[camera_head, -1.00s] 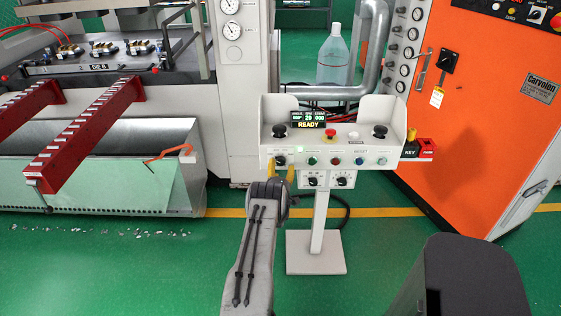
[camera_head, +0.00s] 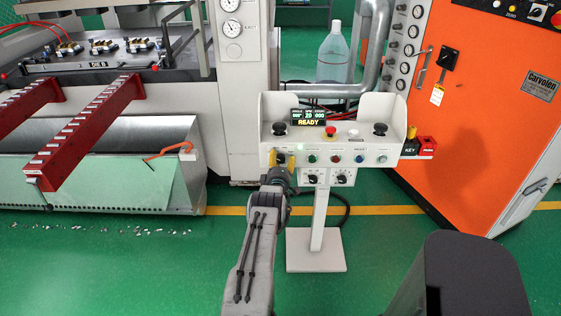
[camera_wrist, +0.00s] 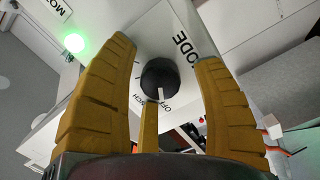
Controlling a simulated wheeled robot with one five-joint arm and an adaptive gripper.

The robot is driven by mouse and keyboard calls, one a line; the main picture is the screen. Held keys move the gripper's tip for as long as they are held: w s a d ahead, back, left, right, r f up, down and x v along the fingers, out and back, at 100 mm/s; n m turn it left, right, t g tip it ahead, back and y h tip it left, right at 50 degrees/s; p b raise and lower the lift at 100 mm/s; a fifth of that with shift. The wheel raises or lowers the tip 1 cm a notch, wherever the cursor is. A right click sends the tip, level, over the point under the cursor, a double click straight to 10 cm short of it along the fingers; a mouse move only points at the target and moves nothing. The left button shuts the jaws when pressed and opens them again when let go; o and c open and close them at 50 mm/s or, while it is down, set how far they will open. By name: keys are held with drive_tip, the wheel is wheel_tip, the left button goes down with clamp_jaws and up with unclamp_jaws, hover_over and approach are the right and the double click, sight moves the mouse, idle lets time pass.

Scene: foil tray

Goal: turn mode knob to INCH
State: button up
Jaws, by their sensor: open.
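The black mode knob (camera_wrist: 160,78) is on a white panel plate lettered "MODE", partly hidden "OFF" and "INCH". Its white pointer mark faces down in the wrist view, toward the "OFF" lettering. My gripper (camera_wrist: 165,65) is open, with yellow ribbed fingers to the left and right of the knob and a clear gap on each side. A narrow yellow piece shows below the knob; I cannot tell if it touches. In the head view my gripper (camera_head: 281,159) is at the left end of the control console (camera_head: 338,148), its fingertips around the knob (camera_head: 281,157).
A green lamp (camera_wrist: 74,43) glows beside the plate. Several buttons run along the console, including a red mushroom button (camera_head: 330,131). Two lower knobs (camera_head: 313,178) sit just right of my gripper. An orange cabinet (camera_head: 470,130) stands at right.

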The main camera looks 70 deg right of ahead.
drive_tip(key=c, duration=1.2)
drive_tip(key=shift+f, duration=0.1)
